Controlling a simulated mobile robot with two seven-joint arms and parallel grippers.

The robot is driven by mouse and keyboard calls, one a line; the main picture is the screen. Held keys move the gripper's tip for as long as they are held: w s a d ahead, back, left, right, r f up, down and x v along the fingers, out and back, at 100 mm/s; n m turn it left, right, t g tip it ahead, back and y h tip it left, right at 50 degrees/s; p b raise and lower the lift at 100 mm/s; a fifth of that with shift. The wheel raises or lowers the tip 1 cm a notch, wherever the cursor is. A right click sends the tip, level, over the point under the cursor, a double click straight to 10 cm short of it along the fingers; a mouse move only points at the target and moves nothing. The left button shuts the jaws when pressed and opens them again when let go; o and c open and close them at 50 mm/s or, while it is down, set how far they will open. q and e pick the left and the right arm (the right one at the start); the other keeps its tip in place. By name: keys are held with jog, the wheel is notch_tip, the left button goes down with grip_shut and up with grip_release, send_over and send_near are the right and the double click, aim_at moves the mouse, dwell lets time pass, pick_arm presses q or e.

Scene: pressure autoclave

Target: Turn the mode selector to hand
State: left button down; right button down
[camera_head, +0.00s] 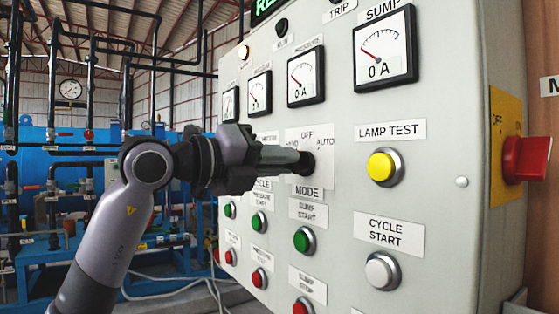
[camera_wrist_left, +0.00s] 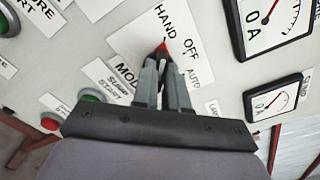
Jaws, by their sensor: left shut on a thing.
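The mode selector is a black knob (camera_head: 307,163) on a white plate marked HAND, OFF and AUTO, with MODE below it. My left gripper (camera_head: 298,160) reaches in from the left and is shut on the knob. In the left wrist view the fingers of my left gripper (camera_wrist_left: 166,62) close around the knob, and its red pointer tip (camera_wrist_left: 164,46) shows just beyond them. The red tip lies near the HAND lettering; its exact angle is hard to tell. Most of the knob is hidden by the fingers. My right gripper is not in view.
Below the selector are green (camera_head: 304,240) and red push buttons. To its right are a yellow lamp test button (camera_head: 385,167) and a white cycle start button (camera_head: 382,270). Gauges (camera_head: 385,48) sit above. A red rotary switch (camera_head: 526,159) sticks out from the cabinet's right side.

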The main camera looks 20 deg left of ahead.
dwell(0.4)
pick_arm(q)
jog(key=c, duration=1.2)
grip_release()
jog(key=shift+o, duration=0.2)
jog(key=b+v, duration=0.1)
jog(key=v, duration=0.6)
